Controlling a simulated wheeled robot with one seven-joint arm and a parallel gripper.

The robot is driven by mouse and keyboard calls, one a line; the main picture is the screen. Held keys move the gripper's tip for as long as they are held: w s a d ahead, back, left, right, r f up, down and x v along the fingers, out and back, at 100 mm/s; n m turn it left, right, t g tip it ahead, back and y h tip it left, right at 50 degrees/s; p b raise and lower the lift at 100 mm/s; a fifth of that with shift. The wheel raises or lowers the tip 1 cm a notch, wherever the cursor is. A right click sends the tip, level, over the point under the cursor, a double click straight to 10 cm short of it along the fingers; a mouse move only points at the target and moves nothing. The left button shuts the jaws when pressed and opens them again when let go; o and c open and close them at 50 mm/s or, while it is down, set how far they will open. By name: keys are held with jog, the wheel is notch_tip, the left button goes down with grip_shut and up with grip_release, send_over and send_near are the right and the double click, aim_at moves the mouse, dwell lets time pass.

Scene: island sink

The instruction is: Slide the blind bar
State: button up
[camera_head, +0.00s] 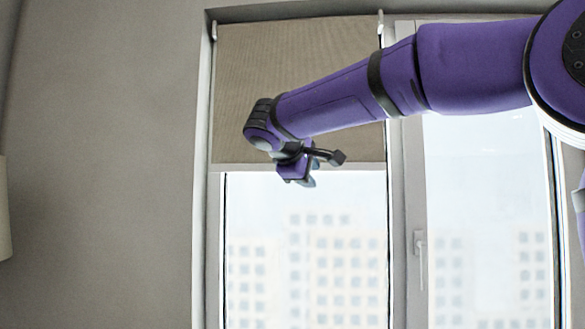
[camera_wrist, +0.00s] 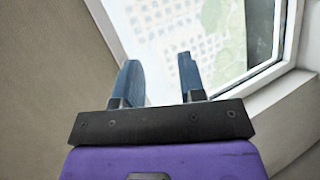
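A tan roller blind (camera_head: 300,60) hangs over the upper part of the left window in the head view. Its pale blind bar (camera_head: 358,167) runs level along the lower edge.
The left window pane (camera_head: 300,270) below the blind is clear, with buildings outside. A window handle (camera_head: 420,258) sits on the frame to the right. Bare grey wall (camera_head: 100,150) lies left of the window. My arm crosses the upper right.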

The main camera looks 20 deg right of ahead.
jog(key=w+a+r+n+t+h, duration=0.1)
jog(key=w+a+r+t+h, duration=0.1)
jog(key=w+a+r, duration=0.4)
jog(key=x, duration=0.3)
jog(key=f+x, duration=0.1)
jog(key=x, duration=0.6)
jog(key=shift+w+a+f, duration=0.2)
jog(key=shift+a, duration=0.1)
grip_shut()
